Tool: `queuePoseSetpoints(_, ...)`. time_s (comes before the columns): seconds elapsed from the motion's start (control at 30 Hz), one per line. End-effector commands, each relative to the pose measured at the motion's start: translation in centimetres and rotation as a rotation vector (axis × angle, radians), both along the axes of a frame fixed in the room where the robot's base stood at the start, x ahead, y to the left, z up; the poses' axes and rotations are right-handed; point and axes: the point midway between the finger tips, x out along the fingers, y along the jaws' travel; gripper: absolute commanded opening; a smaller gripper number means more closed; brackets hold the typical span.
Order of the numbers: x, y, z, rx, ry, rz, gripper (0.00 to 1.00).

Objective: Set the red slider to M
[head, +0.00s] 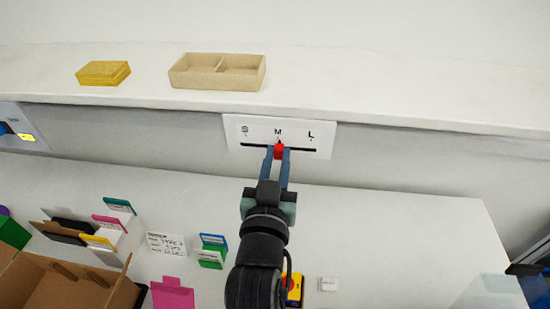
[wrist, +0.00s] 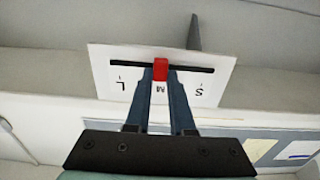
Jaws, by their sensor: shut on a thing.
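The red slider (head: 278,151) sits in the dark slot of a white panel (head: 310,130) marked S, M and L from left to right. In the head view the slider stands below the M, in line with it. My gripper (head: 279,153) reaches up to the panel with its blue fingers on either side of the slider, shut on it. In the wrist view the panel appears upside down, and the red slider (wrist: 160,68) lies between my fingertips (wrist: 160,72), in line with the M. The slider's lower part is partly hidden by the fingers.
On the white table below are a cardboard box (head: 70,285), several coloured cards and a white label (head: 166,244). The table right of my arm is mostly clear.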

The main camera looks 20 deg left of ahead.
Motion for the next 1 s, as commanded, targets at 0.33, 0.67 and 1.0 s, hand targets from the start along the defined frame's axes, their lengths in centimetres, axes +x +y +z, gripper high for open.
queuePoseSetpoints(0.33, 0.0, 0.0, 0.0, 0.002, 0.001, 0.001, 0.29)
queuePoseSetpoints(0.67, 0.0, 0.0, 0.0, 0.002, 0.001, 0.001, 0.53)
queuePoseSetpoints(1.0, -2.2, -0.6, -0.3, 0.0, 0.002, 0.0, 0.53)
